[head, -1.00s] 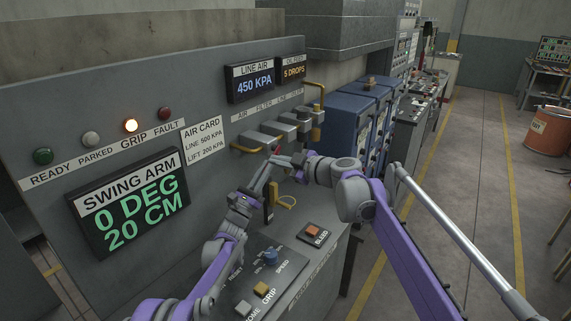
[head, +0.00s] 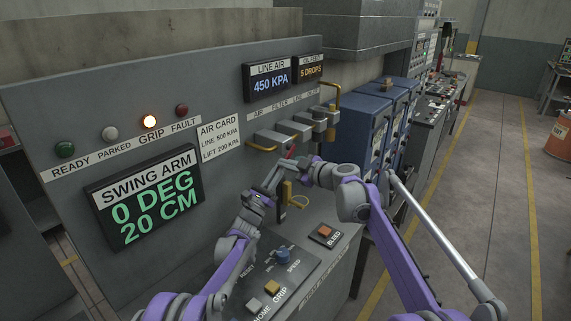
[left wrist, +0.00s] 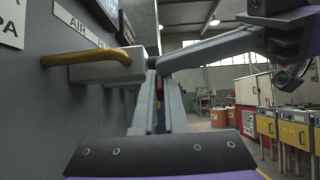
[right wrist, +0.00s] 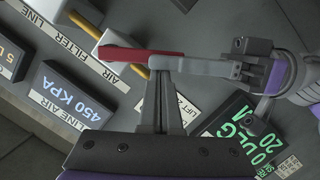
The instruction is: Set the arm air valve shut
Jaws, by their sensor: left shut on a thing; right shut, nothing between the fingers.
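The air valve is a pale block (head: 272,139) on the panel under the AIR label; it also shows in the right wrist view (right wrist: 113,42). Its red lever (right wrist: 130,54) sticks out from the block, and a bit of red shows in the head view (head: 291,151). My left gripper (head: 284,163) is shut on the lever's outer part; its fingers cross the right wrist view (right wrist: 165,63). My right gripper (right wrist: 157,78) is shut and empty, its tips close beside the left fingers and lever. In the head view (head: 306,162) it comes from the right. The fingers partly hide the lever.
The filter and lube blocks (head: 307,128) sit right of the valve with yellow pipes. LINE AIR display (head: 267,78) reads 450 KPA; the air card (head: 220,138) says line 500 KPA. The GRIP lamp (head: 149,121) is lit.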

